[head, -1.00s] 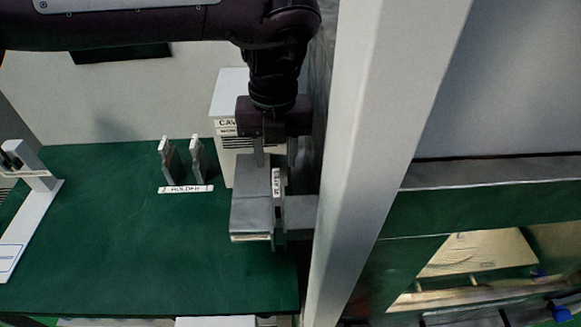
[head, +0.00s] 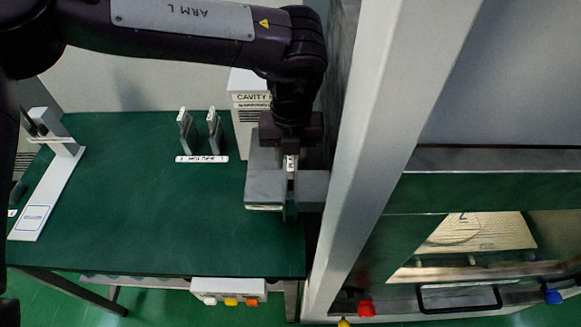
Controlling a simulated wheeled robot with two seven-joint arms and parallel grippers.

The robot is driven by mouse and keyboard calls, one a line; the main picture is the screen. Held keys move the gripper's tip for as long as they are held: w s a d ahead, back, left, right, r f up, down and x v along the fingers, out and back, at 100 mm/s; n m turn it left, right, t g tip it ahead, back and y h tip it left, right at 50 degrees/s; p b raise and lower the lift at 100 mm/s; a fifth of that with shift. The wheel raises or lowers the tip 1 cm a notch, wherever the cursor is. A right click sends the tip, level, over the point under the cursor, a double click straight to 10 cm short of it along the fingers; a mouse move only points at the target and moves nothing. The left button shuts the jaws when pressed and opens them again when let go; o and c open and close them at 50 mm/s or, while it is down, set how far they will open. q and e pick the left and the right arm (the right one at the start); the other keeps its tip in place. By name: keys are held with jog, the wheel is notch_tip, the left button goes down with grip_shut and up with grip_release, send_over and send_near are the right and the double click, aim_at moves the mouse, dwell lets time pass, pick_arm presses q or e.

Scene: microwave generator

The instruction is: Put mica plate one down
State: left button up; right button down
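My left gripper (head: 288,190) hangs down from the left arm over the right end of the green table. Its two wide grey jaws stand close on either side of a thin upright plate, which I take as mica plate one (head: 291,163). Only a narrow edge with a small white label shows, and the label is too small to read. The jaws hide most of the plate, and I cannot tell whether its lower edge touches the table. A holder (head: 201,159) with two grey uprights stands to the left of the gripper. My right gripper is not in view.
A white box marked CAVITY (head: 248,98) stands just behind the gripper. A white pillar (head: 385,150) rises close on its right. A white stand (head: 48,190) is at the table's left. The green table (head: 150,230) is clear in its middle and front. A button box (head: 228,291) hangs below the front edge.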

pick_arm(q)
grip_shut()
jog(key=shift+r, duration=0.1)
